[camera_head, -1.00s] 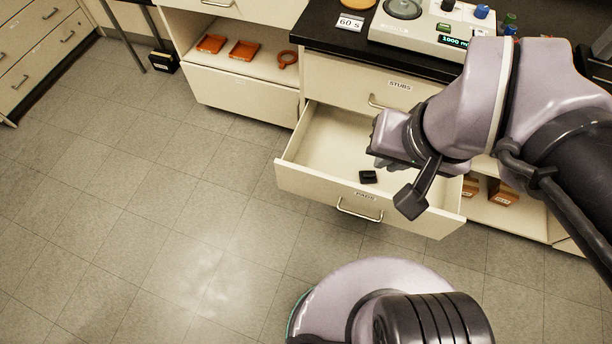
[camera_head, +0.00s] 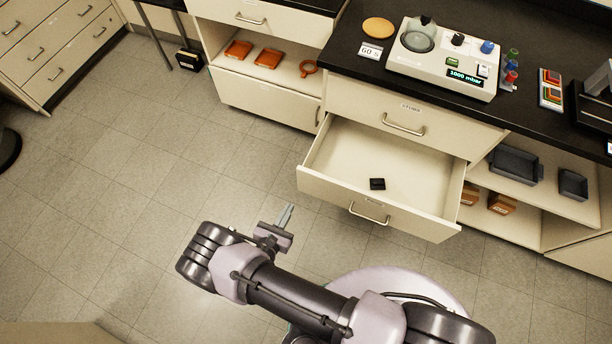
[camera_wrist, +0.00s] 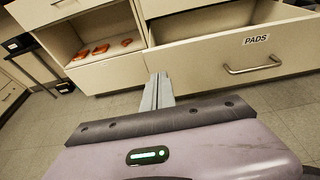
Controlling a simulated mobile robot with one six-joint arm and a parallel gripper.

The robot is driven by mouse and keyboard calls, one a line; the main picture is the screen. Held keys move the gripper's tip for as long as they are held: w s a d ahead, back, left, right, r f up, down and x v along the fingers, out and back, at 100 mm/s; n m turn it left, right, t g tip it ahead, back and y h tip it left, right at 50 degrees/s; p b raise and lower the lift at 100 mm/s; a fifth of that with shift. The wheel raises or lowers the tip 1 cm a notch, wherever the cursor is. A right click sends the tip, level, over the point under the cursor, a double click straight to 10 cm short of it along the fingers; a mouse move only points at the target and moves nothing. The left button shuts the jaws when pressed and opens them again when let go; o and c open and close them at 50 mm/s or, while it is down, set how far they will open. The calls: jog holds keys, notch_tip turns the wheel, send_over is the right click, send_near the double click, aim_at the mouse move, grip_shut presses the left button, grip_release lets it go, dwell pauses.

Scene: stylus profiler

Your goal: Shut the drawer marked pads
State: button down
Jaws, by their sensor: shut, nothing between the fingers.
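The drawer marked pads (camera_head: 420,221) stands pulled out below the stubs drawer (camera_head: 440,128), with a small black block (camera_head: 377,184) inside it. Its front and handle also show in the wrist view, with the PADS label (camera_wrist: 256,40) readable. My gripper (camera_head: 288,214) is in front of the drawer, to the left of its front panel and apart from it. In the wrist view its fingers (camera_wrist: 158,88) are shut together with nothing between them, pointing toward the cabinet by the drawer's left end.
A black counter (camera_head: 360,70) above carries a white instrument (camera_head: 445,75) and small items. An open shelf with orange trays (camera_head: 267,60) is left of the drawer. Another shelf with dark bins (camera_head: 515,163) is right. The tiled floor (camera_head: 130,190) at left is clear.

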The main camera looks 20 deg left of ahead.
aim_at(307, 174)
jog(key=b+x, duration=0.1)
jog(key=x, duration=0.3)
jog(key=b+x, duration=0.1)
jog(key=x, duration=0.3)
jog(key=r+b+x, duration=0.1)
jog(key=x, duration=0.4)
jog(key=shift+w+d, duration=0.1)
jog(key=shift+w, duration=0.25)
